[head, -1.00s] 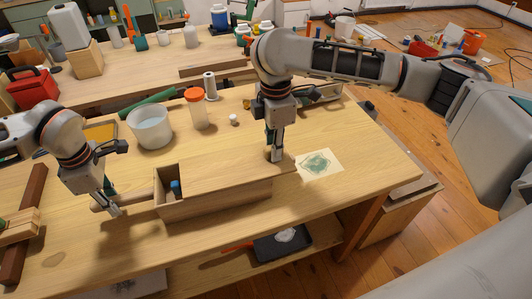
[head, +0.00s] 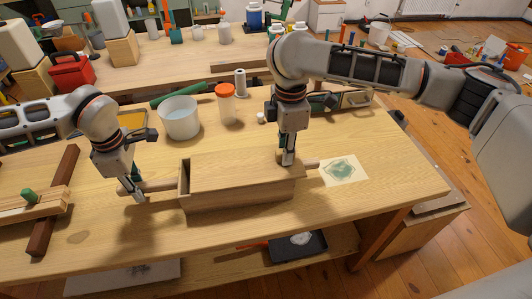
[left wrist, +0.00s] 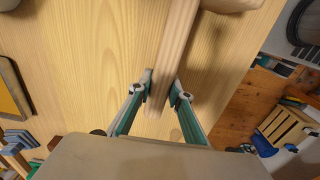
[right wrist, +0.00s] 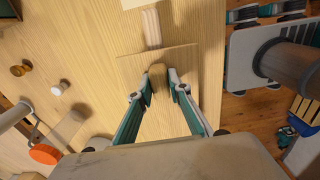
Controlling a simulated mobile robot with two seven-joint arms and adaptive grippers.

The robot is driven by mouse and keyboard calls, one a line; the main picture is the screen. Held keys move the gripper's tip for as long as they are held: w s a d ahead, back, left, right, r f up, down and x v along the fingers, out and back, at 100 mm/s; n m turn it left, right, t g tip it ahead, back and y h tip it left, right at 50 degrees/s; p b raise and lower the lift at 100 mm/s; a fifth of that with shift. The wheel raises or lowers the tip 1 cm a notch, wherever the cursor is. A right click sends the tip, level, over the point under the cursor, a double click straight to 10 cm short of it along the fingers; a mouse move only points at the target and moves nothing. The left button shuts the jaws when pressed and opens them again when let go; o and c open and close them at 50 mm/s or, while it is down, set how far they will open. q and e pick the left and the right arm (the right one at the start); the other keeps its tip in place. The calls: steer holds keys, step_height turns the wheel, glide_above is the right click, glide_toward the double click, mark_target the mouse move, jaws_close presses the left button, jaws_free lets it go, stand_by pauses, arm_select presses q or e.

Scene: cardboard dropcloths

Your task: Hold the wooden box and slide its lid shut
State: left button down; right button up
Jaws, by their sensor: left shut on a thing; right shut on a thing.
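The wooden box (head: 240,199) stands on the workbench with a round handle at each end. Its flat wooden lid (head: 228,172) covers almost all of the top; a narrow dark strip shows at the left end. The inside is hidden. My left gripper (head: 138,196) is shut on the left handle (head: 160,186), also seen between the fingers in the left wrist view (left wrist: 176,50). My right gripper (head: 287,160) is shut on the lid's small knob (right wrist: 157,77) near the right end. The right handle (head: 312,163) sticks out beyond it.
A wooden clamp (head: 40,206) lies at left. The bench front is clear.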

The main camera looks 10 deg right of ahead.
mark_target(274, 161)
steer(key=shift+a, duration=1.6)
steer(key=o, duration=0.9)
steer(key=shift+d, duration=0.1)
steer(key=shift+r, duration=3.5)
arm_select(q)
steer(key=c, duration=1.8)
jaws_free()
